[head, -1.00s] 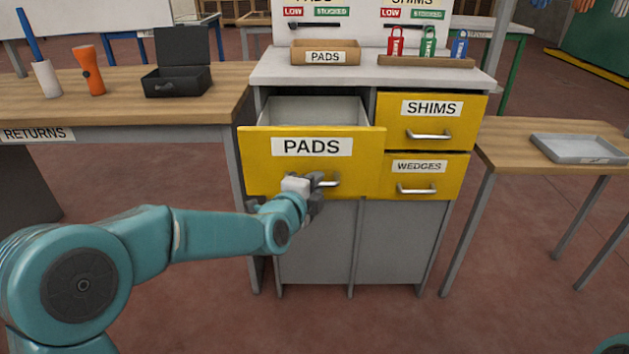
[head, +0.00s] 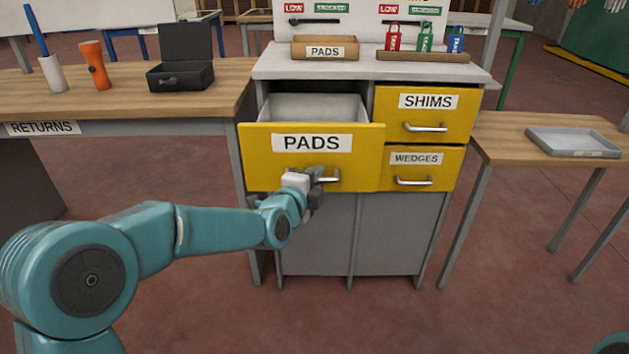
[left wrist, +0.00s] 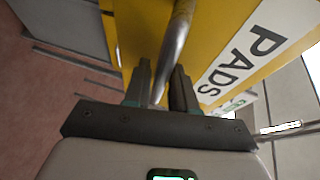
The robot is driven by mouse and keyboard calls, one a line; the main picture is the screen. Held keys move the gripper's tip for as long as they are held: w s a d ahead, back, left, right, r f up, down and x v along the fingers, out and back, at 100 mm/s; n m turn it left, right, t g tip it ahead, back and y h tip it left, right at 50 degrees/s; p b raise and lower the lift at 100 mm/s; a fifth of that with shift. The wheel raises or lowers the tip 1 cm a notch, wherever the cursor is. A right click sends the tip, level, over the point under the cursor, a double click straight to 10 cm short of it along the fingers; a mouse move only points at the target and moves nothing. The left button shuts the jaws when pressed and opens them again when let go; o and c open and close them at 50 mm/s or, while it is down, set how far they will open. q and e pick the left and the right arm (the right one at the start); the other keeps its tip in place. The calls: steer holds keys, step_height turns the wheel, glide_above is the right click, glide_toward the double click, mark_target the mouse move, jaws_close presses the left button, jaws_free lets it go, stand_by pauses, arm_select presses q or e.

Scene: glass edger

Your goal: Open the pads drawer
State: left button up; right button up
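The yellow pads drawer (head: 262,158) stands pulled out from the grey cabinet, and its grey inside shows empty as far as I can see. Its metal bar handle (head: 328,178) is partly hidden behind my left gripper (head: 312,186). In the left wrist view the handle (left wrist: 178,40) runs down between the two fingers of the left gripper (left wrist: 160,88), which are close on either side of it. The drawer's PADS label (left wrist: 245,60) shows beside them. My right gripper is not in view.
The shut SHIMS drawer (head: 394,103) and WEDGES drawer (head: 397,156) are to the right. A PADS bin (head: 325,49) stands on the cabinet top. The returns table (head: 120,105) is at left, and a table with a grey tray (head: 572,143) is at right.

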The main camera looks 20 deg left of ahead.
arm_select(q)
steer(key=p+v, duration=0.1)
steer(key=v, duration=1.5)
steer(key=shift+s, duration=0.2)
